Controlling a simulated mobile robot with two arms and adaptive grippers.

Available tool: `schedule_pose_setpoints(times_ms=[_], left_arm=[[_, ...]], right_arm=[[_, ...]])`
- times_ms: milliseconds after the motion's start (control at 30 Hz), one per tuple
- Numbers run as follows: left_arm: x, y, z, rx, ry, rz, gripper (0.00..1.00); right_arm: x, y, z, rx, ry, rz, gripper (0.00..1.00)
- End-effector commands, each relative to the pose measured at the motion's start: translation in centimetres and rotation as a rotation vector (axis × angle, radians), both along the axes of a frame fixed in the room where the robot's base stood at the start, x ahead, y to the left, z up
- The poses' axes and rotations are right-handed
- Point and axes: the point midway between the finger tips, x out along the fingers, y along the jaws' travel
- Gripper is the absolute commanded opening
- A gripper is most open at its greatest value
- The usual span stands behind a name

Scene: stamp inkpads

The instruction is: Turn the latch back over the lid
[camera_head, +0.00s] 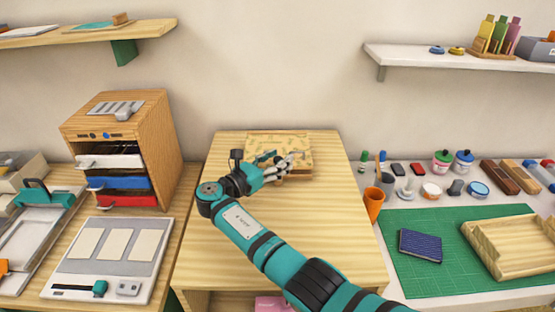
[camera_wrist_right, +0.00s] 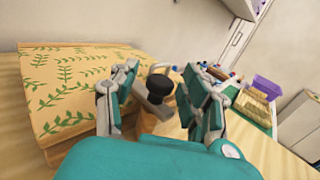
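A box with a leaf-patterned lid (camera_head: 262,145) stands at the back of the wooden table; its lid (camera_wrist_right: 75,75) fills the left of the right wrist view. My right gripper (camera_head: 285,165) is at the box's front right in the head view. In the wrist view its two fingers (camera_wrist_right: 160,98) are spread. Between them shows a latch, a grey bar (camera_wrist_right: 152,107) with a black round knob (camera_wrist_right: 160,88), beside the box edge. I cannot tell whether a finger touches the knob. My left gripper is not in view.
A drawer cabinet (camera_head: 150,125) stands on the left. An orange cup (camera_head: 373,204) is by the table's right edge, with a green mat (camera_head: 460,275) and a wooden tray (camera_head: 505,265) further right. The wooden table's front half (camera_head: 225,275) is bare beside my arm.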

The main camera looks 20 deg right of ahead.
Motion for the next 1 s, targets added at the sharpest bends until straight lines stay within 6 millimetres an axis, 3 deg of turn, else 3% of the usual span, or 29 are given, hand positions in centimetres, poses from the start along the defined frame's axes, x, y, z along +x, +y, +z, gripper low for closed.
schedule_pose_setpoints(times_ms=[267, 367, 700, 1000], left_arm=[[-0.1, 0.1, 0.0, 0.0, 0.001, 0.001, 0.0], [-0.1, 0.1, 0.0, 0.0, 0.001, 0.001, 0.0], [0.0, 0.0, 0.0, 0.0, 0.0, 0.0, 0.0], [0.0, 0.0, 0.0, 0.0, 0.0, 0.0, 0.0]], right_arm=[[0.1, -0.1, 0.4, -0.002, -0.003, 0.0, 0.48], [0.1, -0.1, 1.5, -0.001, -0.006, -0.001, 0.48], [0.0, 0.0, 7.8, 0.001, -0.005, 0.0, 0.48], [0.0, 0.0, 10.0, 0.0, 0.0, -0.001, 0.48]])
